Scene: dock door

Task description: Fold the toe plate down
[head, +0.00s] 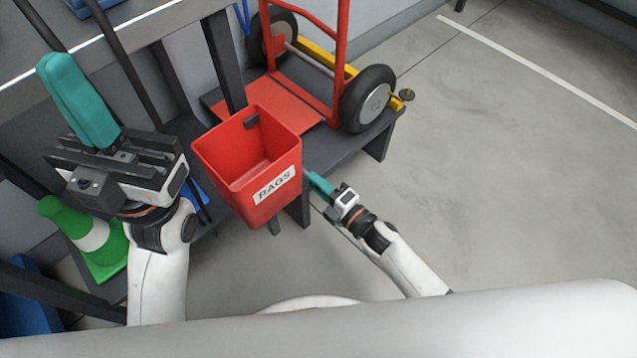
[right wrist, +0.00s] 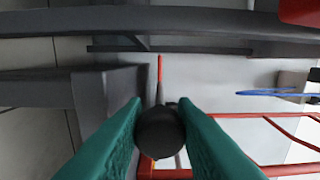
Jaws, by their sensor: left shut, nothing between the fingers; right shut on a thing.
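The red hand truck (head: 340,65) stands on a dark low platform at the top middle of the head view. Its flat red toe plate (head: 280,100) appears to lie level over the platform, partly hidden by the red bin. My right gripper (head: 314,178) is low, just right of the bin. In the right wrist view its teal fingers are shut on a dark round knob (right wrist: 160,132), with a thin red rod (right wrist: 160,72) beyond it. The head view hides this knob. My left gripper (head: 78,98) is shut and empty at the left, away from the hand truck.
A red bin (head: 222,180) labelled RAGS hangs between my grippers. The dark platform (head: 374,138) has an edge close beyond my right gripper. A green cone (head: 70,226) is below my left gripper. Grey floor (head: 500,170) is clear at the right.

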